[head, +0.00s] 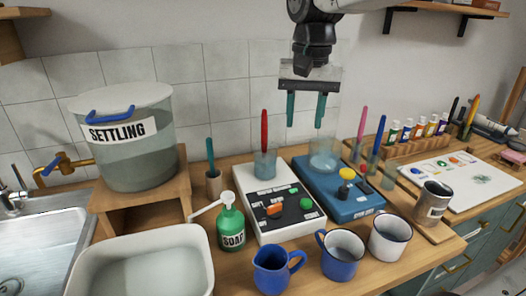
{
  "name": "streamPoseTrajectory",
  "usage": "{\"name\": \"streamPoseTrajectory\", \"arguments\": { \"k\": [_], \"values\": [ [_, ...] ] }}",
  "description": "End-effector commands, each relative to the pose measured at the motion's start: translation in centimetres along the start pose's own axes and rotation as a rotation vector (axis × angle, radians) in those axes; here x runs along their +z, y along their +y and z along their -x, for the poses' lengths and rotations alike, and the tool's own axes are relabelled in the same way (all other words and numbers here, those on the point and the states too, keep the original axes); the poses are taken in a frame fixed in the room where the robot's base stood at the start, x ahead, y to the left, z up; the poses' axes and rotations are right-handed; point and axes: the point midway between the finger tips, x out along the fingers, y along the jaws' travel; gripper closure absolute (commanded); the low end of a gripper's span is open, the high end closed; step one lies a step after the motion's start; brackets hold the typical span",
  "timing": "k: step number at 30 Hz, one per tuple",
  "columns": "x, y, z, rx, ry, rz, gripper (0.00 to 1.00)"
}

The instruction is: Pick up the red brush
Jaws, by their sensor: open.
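The red brush (264,131) stands upright in a clear glass beaker (265,166) on the white device (250,188) with dark controls. Its lower end is inside the beaker. My gripper (306,122) hangs from above with its teal fingers pointing down. It is open and empty. It is to the right of the red brush, apart from it, and appears over the beaker on the blue device (368,207).
A green soap bottle (231,226) and a teal-handled tool in a small cup (213,183) stand left of the white device. Blue jug (272,272), mugs (342,265) and a basin (95,290) line the front. Coloured brushes (379,138) stand to the right.

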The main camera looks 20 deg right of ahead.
Motion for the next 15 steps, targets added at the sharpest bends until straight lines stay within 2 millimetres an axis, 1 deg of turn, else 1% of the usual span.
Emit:
{"name": "streamPoseTrajectory", "arguments": {
  "k": [1, 3, 6, 9, 10, 12, 15],
  "values": [
    [-2.7, -1.4, 0.1, 0.006, -0.013, -0.05, 0.59],
    [-5.9, -3.1, 0.2, 0.011, -0.021, -0.121, 0.59],
    [-9.9, -5.4, -0.2, 0.018, -0.032, -0.211, 0.59],
    [-12.8, -7.2, -0.7, 0.024, -0.038, -0.282, 0.59],
    [-13.5, -7.6, -0.9, 0.026, -0.04, -0.299, 0.59],
    [-14.7, -8.4, -1.2, 0.028, -0.043, -0.33, 0.59],
    [-15.7, -9.1, -1.6, 0.03, -0.045, -0.356, 0.59]
  ]
}}
